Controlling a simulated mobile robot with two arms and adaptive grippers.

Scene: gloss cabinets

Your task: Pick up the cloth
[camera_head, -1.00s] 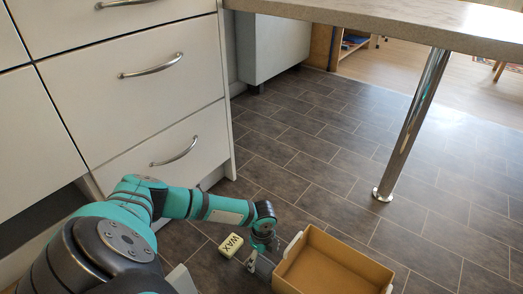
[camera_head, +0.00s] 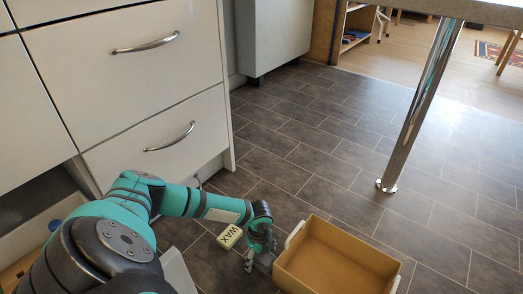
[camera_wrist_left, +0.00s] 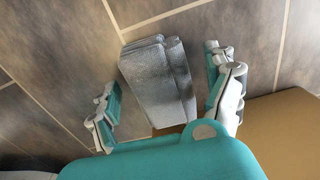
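The cloth (camera_wrist_left: 158,75) is grey and folded, and shows in the left wrist view against the dark tiled floor, at the tan box's edge. My left gripper (camera_head: 257,260) is low over the floor, between the WAX block and the box in the head view. In the left wrist view its two fingers stand wide apart, one on each side of the cloth, with visible gaps to it. The gripper is open and empty. In the head view I cannot clearly make out the cloth beside the gripper. My right gripper is not in view.
A tan open box (camera_head: 335,262) with white handles stands just right of the gripper. A cream WAX block (camera_head: 230,236) lies on its left. White drawers (camera_head: 150,100) rise behind the arm. A metal table leg (camera_head: 415,110) stands at right; floor between is clear.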

